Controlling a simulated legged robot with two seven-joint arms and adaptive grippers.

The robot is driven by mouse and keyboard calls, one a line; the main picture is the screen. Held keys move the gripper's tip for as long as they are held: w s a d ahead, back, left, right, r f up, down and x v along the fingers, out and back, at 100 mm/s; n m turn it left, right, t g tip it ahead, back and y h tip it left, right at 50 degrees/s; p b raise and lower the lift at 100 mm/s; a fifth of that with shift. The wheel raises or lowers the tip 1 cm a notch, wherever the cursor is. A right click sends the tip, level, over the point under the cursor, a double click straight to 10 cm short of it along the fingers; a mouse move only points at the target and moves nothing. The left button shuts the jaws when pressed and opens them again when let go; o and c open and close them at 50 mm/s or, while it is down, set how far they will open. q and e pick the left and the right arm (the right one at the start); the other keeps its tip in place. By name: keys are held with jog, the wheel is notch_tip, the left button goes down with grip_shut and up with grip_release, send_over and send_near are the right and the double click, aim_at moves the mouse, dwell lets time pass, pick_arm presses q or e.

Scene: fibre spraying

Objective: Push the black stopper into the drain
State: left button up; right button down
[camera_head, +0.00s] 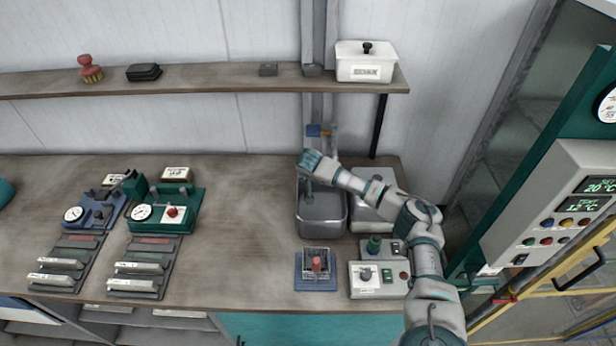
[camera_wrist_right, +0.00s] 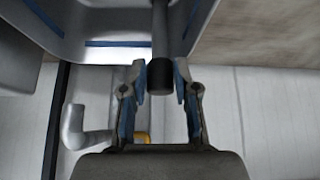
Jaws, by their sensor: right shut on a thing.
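The metal sink basin (camera_head: 322,228) is set into the bench; its inside wall also shows in the right wrist view (camera_wrist_right: 105,25). The rod runs on into the basin. The rod's far end and the drain cannot be made out, so I cannot tell whether the black stopper is seated. My left gripper is not in view.
A tap (camera_wrist_right: 85,130) stands behind the basin, close to my right gripper. A blue stand with a red knob (camera_head: 317,265) and a control box (camera_head: 378,280) sit in front. A shelf (camera_head: 210,77) runs above. The bench left of the sink (camera_head: 240,220) is clear.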

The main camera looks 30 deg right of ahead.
jog(key=shift+f, duration=0.4)
jog(key=c, duration=0.8)
grip_release()
jog(key=shift+r, duration=0.1)
jog(key=v, duration=1.1)
jog(key=shift+s+a+r, duration=0.1)
jog(key=shift+s+r, duration=0.1)
jog(key=shift+r, duration=0.1)
jog(key=shift+f, duration=0.1)
